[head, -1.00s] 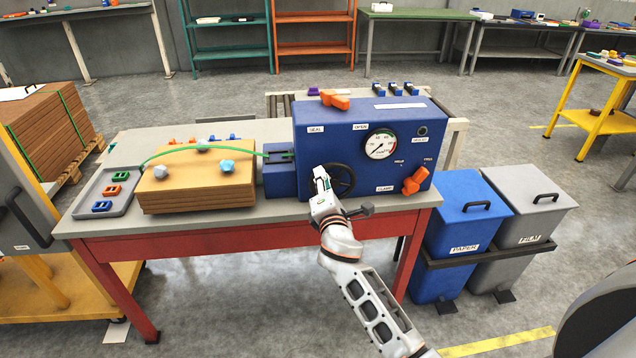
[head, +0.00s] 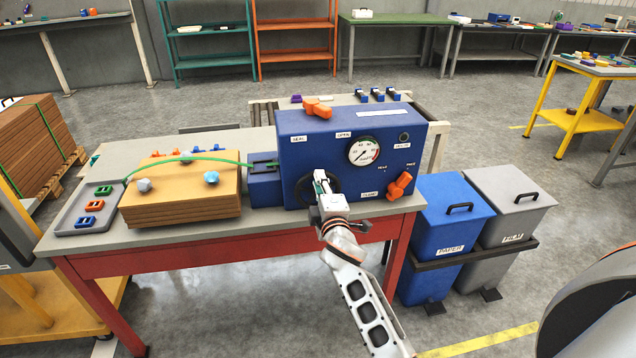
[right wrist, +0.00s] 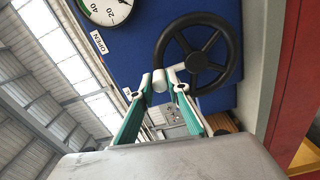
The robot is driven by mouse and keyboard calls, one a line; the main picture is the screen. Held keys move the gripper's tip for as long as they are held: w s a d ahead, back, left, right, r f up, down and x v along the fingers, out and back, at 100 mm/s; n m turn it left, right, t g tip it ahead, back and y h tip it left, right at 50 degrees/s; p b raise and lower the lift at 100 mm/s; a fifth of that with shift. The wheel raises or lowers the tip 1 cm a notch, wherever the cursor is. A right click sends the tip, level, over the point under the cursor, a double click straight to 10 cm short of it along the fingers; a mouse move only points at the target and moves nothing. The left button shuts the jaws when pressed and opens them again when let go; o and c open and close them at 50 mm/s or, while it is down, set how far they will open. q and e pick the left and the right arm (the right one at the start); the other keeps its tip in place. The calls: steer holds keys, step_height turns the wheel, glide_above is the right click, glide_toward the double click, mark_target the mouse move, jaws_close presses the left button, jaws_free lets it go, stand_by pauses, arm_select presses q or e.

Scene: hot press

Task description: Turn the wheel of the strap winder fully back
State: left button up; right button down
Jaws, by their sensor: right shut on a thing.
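The strap winder is the big blue box (head: 350,135) on the red-legged table, with a gauge and an orange lever on its front. Its black spoked wheel (head: 304,192) sits low on the front face, partly hidden by my right gripper (head: 320,180). In the right wrist view, the wheel (right wrist: 232,52) shows clearly, and my right gripper (right wrist: 160,82) is shut at the wheel's rim on a light cylindrical handle. The handle is near the top of the wheel. My left gripper is not in view.
A green strap (head: 190,156) arches over a brown cardboard stack (head: 180,208) left of the winder. A grey tray (head: 70,222) with small clips lies at the table's left end. Blue (head: 445,225) and grey (head: 510,210) bins stand to the right.

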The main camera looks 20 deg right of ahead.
stand_by(0.4)
steer(key=c, duration=1.9)
jaws_free()
steer(key=v, duration=1.2)
